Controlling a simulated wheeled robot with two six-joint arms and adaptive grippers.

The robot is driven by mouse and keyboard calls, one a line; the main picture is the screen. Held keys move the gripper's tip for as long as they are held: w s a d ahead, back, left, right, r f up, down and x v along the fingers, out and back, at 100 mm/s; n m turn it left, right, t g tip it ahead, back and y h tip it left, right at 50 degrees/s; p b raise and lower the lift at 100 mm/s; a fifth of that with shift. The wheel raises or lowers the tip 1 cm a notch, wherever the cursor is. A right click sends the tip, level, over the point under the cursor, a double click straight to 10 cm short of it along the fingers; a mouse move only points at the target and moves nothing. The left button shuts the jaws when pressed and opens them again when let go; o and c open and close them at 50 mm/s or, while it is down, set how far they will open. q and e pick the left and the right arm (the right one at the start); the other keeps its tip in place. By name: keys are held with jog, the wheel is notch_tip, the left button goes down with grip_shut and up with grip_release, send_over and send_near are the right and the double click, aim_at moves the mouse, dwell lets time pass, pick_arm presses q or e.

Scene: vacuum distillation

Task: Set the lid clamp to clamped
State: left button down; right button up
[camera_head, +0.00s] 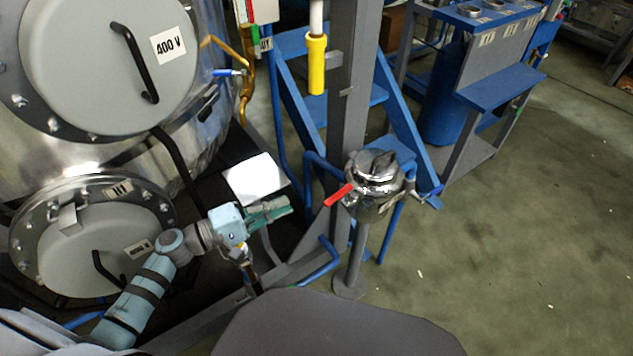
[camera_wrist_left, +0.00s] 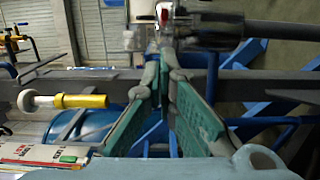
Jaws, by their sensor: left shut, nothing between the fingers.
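A shiny steel pot (camera_head: 372,207) with a domed lid (camera_head: 376,166) stands on a grey post right of the centre in the head view. A red lever (camera_head: 339,195) sticks out from its left side and slopes down to the left; it looks like the lid clamp's handle. My left gripper (camera_head: 288,205) is to the left of the lever, apart from it, and points towards the pot. Its green fingers (camera_wrist_left: 166,68) meet at their tips in the left wrist view, shut and empty. A small red part (camera_wrist_left: 165,14) shows beyond them at the top. My right gripper is out of view.
A grey pillar (camera_head: 350,90) stands right behind the pot, with a yellow-handled rod (camera_head: 317,65) beside it. Blue steps (camera_head: 402,125) and blue pipes surround the pot. Large steel vessels (camera_head: 110,60) stand at the left. Open floor (camera_head: 530,240) lies to the right.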

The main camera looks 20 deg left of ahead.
pick_arm(q)
jog(key=x, duration=0.8)
jog(key=shift+w+d, duration=0.15)
jog(key=shift+d, duration=0.15)
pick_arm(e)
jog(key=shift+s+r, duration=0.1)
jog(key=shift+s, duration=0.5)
pick_arm(q)
jog(key=shift+f, duration=0.1)
